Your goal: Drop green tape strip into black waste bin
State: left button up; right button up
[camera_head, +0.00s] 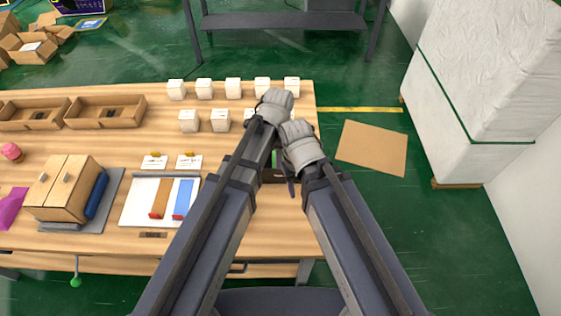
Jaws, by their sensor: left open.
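My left gripper (274,106) is open over the right end of the table, near the white boxes. Its fingertips are not clearly visible. My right gripper (301,147) is just in front and to the right of it; its fingers are largely hidden and I cannot tell whether they are open. A small green patch (274,159) shows between the two arms; it may be the green tape strip, but most of it is covered. A dark, low shape (273,177) beneath it may be the black waste bin, mostly hidden by my arms.
White boxes (233,87) stand in rows at the back of the wooden table (130,168). A white board (135,202) with brown and blue strips lies at centre left. A cardboard cabinet (62,187) and trays (104,110) are further left. Green floor lies beyond the table's right edge.

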pick_arm(q)
notch_tip(320, 180, up, 8)
jog(key=p, duration=0.7)
jog(key=shift+f, duration=0.15)
jog(key=s+a+n, duration=0.3)
jog(key=a+n, duration=0.5)
jog(key=n, duration=0.1)
jog(key=s+a+n, duration=0.2)
jog(key=a+n, duration=0.7)
jog(key=s+d+m+y, duration=0.1)
jog(key=s+d+m, duration=0.2)
jog(key=s+d, duration=0.3)
jog(key=shift+d+m, duration=0.4)
jog(key=shift+d, duration=2.1)
jog(key=shift+s+f, duration=0.1)
